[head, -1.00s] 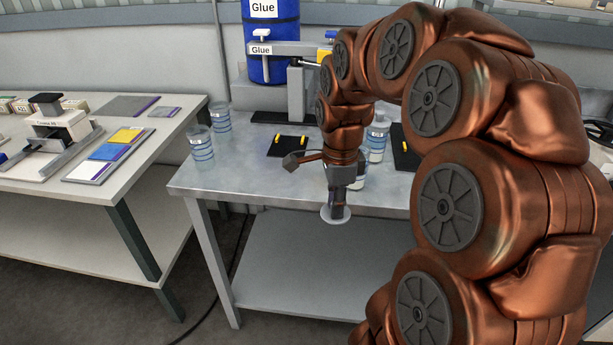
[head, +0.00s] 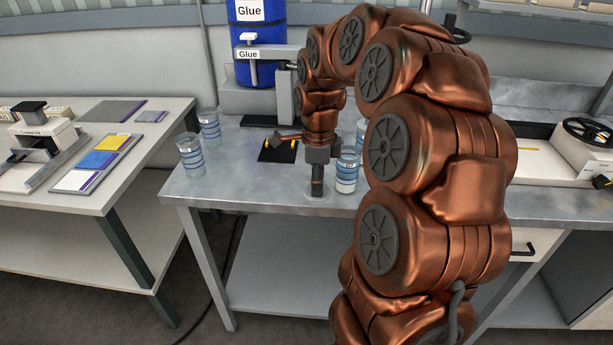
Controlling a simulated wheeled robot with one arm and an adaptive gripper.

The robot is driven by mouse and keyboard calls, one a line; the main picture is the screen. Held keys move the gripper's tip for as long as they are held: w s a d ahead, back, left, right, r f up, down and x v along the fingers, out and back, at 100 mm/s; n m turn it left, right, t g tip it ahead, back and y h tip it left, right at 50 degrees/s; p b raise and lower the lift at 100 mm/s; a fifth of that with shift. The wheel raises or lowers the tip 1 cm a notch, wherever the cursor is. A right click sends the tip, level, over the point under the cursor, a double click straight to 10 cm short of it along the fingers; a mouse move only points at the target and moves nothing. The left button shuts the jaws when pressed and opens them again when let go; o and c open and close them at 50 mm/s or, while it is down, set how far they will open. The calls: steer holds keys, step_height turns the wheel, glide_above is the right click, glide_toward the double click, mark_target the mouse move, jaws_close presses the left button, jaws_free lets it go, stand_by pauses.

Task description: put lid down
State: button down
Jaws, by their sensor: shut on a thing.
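My gripper (head: 317,192) points down over the front part of the metal table (head: 245,190) and is shut on the lid. The lid (head: 311,194) is a pale, thin disc at the fingertips, low at the table top. It blends with the grey metal, and I cannot tell whether it touches the table. A clear cup with blue bands (head: 346,172) stands just right of the gripper.
Two banded cups (head: 190,157) (head: 209,126) stand at the table's left end. A black mat (head: 277,152) lies behind my gripper, below the glue dispenser (head: 262,52). Bare table lies left of the gripper. Another cup is partly hidden by my arm.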

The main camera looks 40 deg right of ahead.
steer(key=shift+w+d+f+p, duration=0.1)
steer(key=shift+w+d+p, duration=0.15)
steer(key=shift+w, duration=0.8)
steer(key=shift+w+d+f+p, duration=0.1)
steer(key=shift+w+d+p, duration=0.15)
steer(key=shift+w, duration=0.75)
steer(key=shift+w+d+f+p, duration=0.1)
steer(key=shift+w+d+p, duration=0.15)
steer(key=shift+w, duration=0.8)
steer(key=shift+f+p, duration=0.65)
steer(key=shift+f, duration=1.15)
steer(key=shift+f+b, duration=0.25)
steer(key=shift+b, duration=0.05)
steer(key=c, duration=1)
jaws_free()
steer(key=shift+r, duration=0.1)
steer(key=shift+r, duration=0.1)
